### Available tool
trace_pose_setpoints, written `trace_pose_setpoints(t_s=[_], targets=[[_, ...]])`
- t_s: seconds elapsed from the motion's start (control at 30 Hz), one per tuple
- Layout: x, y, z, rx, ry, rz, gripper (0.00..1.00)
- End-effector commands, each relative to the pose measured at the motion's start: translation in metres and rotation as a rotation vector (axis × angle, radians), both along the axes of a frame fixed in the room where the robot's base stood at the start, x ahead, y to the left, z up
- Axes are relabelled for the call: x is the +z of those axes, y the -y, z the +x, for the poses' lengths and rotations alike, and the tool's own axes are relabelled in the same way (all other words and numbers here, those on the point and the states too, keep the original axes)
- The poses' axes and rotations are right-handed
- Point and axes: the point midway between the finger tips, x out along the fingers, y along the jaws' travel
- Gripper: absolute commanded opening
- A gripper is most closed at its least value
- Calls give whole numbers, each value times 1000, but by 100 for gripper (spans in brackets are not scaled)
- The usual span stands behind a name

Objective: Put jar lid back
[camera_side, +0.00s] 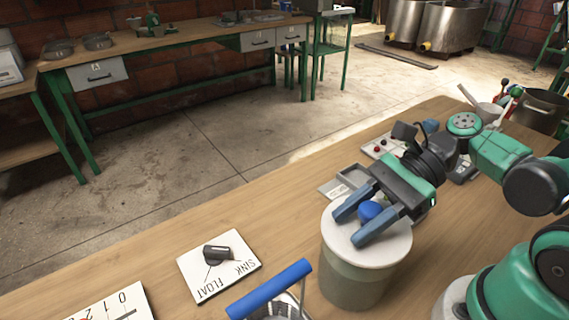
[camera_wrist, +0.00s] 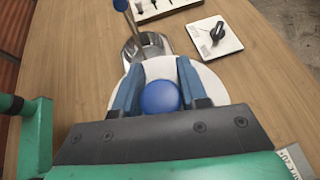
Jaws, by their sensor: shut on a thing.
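The jar (camera_side: 352,276) is a wide grey-green container standing on the wooden table. Its white round lid (camera_side: 391,243) sits over the jar's mouth and looks about level; I cannot tell whether it is fully seated. The lid has a round blue knob. My gripper (camera_side: 366,221) is over the lid, with its two blue fingers on either side of the knob, shut on it. In the wrist view the blue knob (camera_wrist: 160,97) lies between the fingers, with the white lid (camera_wrist: 206,82) around it. The jar body is hidden there.
A metal vessel with a blue handle (camera_side: 270,289) stands close to the jar's left. A SINK/FLOAT card (camera_side: 219,265) with a dark knob lies farther left, near a numbered card (camera_side: 112,307). A small grey tray (camera_side: 345,184) lies behind the jar. Table between is clear.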

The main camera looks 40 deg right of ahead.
Motion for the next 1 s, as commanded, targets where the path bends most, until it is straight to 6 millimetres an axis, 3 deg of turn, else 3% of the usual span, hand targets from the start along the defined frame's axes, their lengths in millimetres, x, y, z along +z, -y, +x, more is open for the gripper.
trace_pose_setpoints(t_s=[0.03,0.17,0.53,1.0], targets=[[-1,0,0,0,0,0,40],[0,0,0,0,0,0,74],[1,3,0,-3,-1,-1,74],[25,46,-8,-1,0,0,74]])
